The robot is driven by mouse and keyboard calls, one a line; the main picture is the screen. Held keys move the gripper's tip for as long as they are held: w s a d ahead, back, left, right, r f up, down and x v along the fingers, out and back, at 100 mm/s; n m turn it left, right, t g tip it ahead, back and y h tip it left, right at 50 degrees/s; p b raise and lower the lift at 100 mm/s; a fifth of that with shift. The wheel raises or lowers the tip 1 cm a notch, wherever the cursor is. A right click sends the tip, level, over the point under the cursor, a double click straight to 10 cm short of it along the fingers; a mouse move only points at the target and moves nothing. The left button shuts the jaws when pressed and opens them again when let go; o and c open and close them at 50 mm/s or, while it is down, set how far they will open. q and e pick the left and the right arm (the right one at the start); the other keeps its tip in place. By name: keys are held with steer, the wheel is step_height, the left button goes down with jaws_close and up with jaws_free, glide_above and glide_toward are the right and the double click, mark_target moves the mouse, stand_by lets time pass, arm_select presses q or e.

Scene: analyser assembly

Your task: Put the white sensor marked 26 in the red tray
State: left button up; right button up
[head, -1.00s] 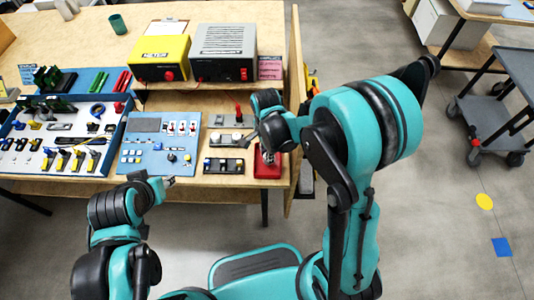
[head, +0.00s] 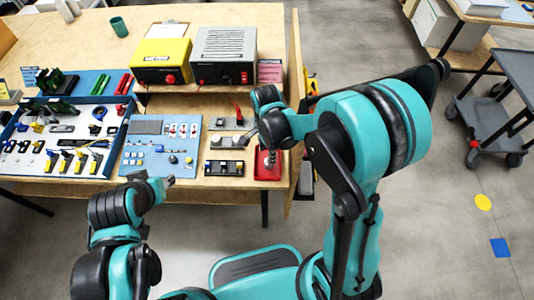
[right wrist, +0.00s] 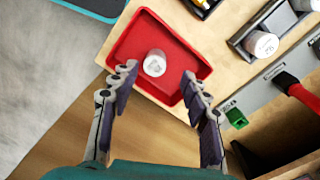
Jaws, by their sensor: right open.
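The red tray (head: 264,176) lies at the right front of the bench and fills the middle of the right wrist view (right wrist: 187,60). A white round sensor (right wrist: 155,63) is in the tray; its dark marking is too blurred to read for sure. My right gripper (head: 268,148) is above the tray. In the right wrist view its two fingers (right wrist: 158,75) are spread apart, with the sensor between and beyond their tips and no contact visible. A second white sensor (right wrist: 262,43) sits in a holder beside the tray, its marking also unclear. My left gripper (head: 168,182) is near the bench's front edge, its jaws too small to judge.
A blue control panel (head: 150,158) and a dark rack (head: 224,168) stand left of the tray. A yellow box (head: 162,60) and a grey box (head: 225,55) stand behind on a shelf. A wooden side panel (head: 295,100) rises to the right. A red-handled item (right wrist: 298,92) is nearby.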

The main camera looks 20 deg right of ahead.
arm_select(q)
step_height(320, 180, up, 4)
steer(key=p, duration=0.3)
arm_select(e)
step_height(320, 180, up, 10)
steer(key=shift+w+f, duration=0.1)
steer(key=shift+f, duration=0.05)
